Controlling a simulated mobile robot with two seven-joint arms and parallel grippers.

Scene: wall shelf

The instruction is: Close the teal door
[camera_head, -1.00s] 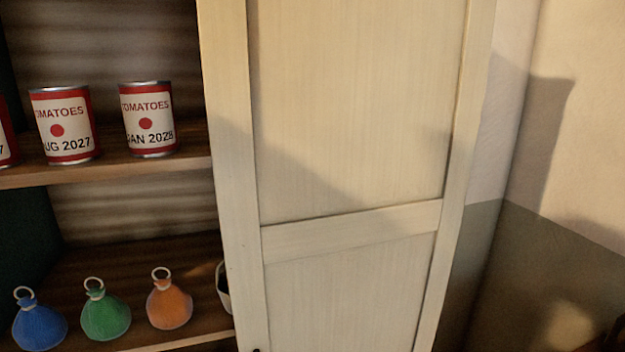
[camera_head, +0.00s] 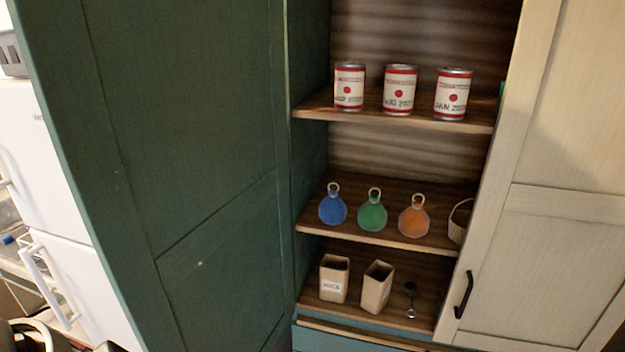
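The teal door (camera_head: 190,150) is a tall dark green-teal panel on the left side of the cupboard. It stands swung open, its hinge side against the cupboard's left side and its free edge toward the left of the view. No handle shows on the face I see. Neither of my grippers is clearly in view.
A cream door (camera_head: 545,230) with a black handle (camera_head: 463,295) covers the cupboard's right part. Open shelves between the doors hold tomato cans (camera_head: 399,90), blue, green and orange bags (camera_head: 372,211), and paper boxes (camera_head: 334,278). A white fridge (camera_head: 55,190) stands behind the teal door.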

